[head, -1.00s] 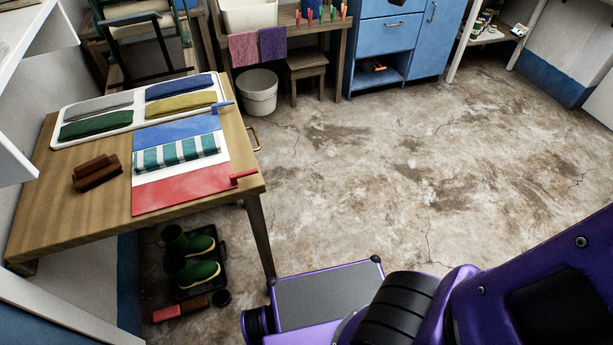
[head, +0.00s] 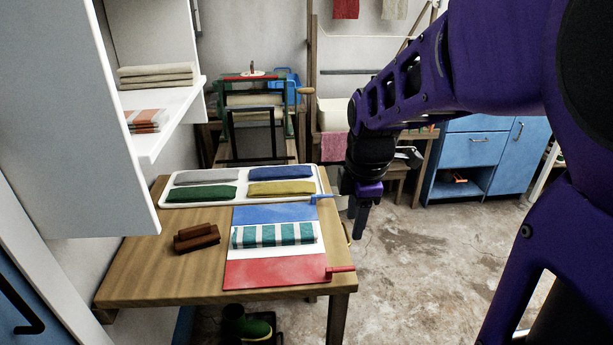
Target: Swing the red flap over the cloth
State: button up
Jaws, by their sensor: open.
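The folding board lies flat on the wooden table (head: 140,285). The green-and-white striped cloth (head: 273,234) lies on the white middle panel (head: 290,252). The blue flap (head: 272,213) lies flat on the far side with a blue tab (head: 323,197). My gripper (head: 360,228) is open, pointing down, right of the board and beyond the table's right edge. It is apart from both tabs. My arm reaches in from the right.
A white tray (head: 240,202) with several folded cloths lies behind the board. A brown block-like object (head: 197,238) sits left of the board. A white cabinet (head: 75,120) stands close at left. Open floor (head: 415,260) lies to the right.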

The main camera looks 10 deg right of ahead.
aim_at(344, 267)
jog(key=w+f+b, duration=0.1)
jog(key=f, duration=0.4)
jog(key=w+f+b, duration=0.1)
jog(key=f, duration=0.4)
jog(key=w+f+b, duration=0.1)
jog(key=f, duration=0.5)
jog(key=shift+c, duration=0.2)
grip_shut()
dwell(0.7)
